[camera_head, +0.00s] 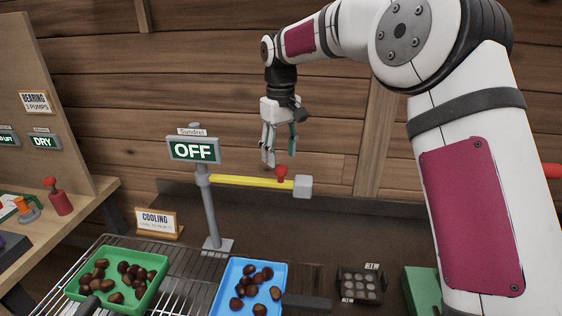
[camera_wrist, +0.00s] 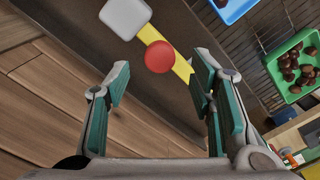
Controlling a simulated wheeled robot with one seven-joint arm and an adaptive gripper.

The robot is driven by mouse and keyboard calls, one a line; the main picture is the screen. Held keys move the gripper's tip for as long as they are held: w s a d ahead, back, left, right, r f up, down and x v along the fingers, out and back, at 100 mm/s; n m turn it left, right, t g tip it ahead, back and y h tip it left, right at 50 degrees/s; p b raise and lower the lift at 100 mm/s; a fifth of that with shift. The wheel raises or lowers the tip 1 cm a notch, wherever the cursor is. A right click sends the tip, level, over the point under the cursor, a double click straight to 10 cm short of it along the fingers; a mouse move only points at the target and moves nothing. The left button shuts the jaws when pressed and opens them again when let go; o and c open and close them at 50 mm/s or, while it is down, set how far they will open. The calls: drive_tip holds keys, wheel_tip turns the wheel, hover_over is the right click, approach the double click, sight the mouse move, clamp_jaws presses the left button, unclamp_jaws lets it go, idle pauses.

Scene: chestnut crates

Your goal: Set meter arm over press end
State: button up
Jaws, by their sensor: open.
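The meter arm is a yellow bar (camera_head: 245,182) reaching right from a grey post (camera_head: 211,215), with a grey block (camera_head: 303,186) at its end and a red knob (camera_head: 281,174) on top near that end. A sign reading OFF (camera_head: 194,150) tops the post. My gripper (camera_head: 280,160) is open and empty, just above the red knob. In the wrist view the red knob (camera_wrist: 159,57) lies ahead of the spread fingers (camera_wrist: 160,105), apart from them. The yellow bar (camera_wrist: 178,62) and grey block (camera_wrist: 125,17) also show there. I cannot tell which part is the press end.
A green tray (camera_head: 152,290) and a blue tray (camera_head: 216,300), both with chestnuts, sit on the wire rack below. A COOLING sign (camera_head: 156,223) stands behind them. A wooden wall (camera_head: 150,90) stands behind.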

sight(281, 167)
drive_tip(key=shift+f+p, duration=0.35)
drive_tip(key=shift+f, duration=1.55)
drive_tip(key=shift+c, duration=0.6)
clamp_jaws()
